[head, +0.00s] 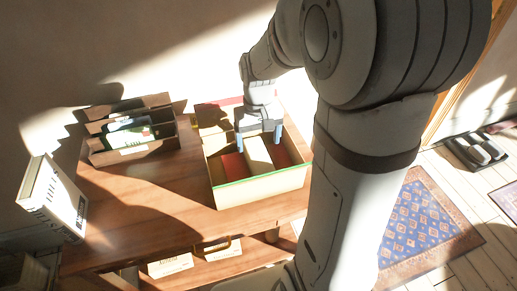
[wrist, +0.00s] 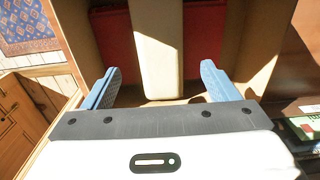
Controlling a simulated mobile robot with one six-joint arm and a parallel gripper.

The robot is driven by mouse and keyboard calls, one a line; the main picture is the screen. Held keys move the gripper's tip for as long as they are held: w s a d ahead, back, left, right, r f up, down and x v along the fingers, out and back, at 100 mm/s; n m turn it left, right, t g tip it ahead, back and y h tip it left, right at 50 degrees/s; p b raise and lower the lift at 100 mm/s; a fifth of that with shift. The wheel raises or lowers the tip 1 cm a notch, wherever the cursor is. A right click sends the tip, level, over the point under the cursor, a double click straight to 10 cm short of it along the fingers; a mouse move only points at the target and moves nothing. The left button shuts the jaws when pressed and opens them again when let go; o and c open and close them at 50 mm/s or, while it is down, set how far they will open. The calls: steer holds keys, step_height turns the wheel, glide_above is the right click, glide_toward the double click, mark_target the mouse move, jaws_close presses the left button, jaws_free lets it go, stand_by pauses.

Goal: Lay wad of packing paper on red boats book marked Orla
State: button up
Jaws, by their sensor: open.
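An open cardboard box (head: 262,189) with a green front edge stands on the wooden table. Inside it lies a long cream block (head: 258,152), with red surfaces (head: 233,166) on both sides of it. I cannot tell whether the cream block is the packing paper, nor whether the red is one book or two; no boats or name can be read. My gripper (head: 259,136) is open and points down at the box. In the wrist view, the cream block (wrist: 158,50) shows between the spread blue fingers (wrist: 160,72), with no visible grip on it.
A divided wooden rack (head: 135,147) with books stands left of the box. A white binder-like object (head: 52,198) stands at the table's left end. Labelled items (head: 170,266) sit on a lower shelf. Bare tabletop (head: 150,205) lies in front of the rack. A blue rug (head: 420,225) covers the floor at right.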

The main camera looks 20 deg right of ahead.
mark_target(259, 157)
step_height(259, 157, up, 5)
steer(key=shift+r, duration=0.1)
stand_by(0.5)
steer(key=s+a+r+t+p, duration=0.1)
steer(key=s+r+t+p, duration=0.1)
steer(key=s+r+p, duration=0.8)
steer(key=s+r, duration=0.1)
steer(key=s, duration=0.3)
steer(key=shift+a+t, duration=0.25)
steer(key=shift+t, duration=0.05)
steer(key=shift+r, duration=0.1)
steer(key=shift+c, duration=0.2)
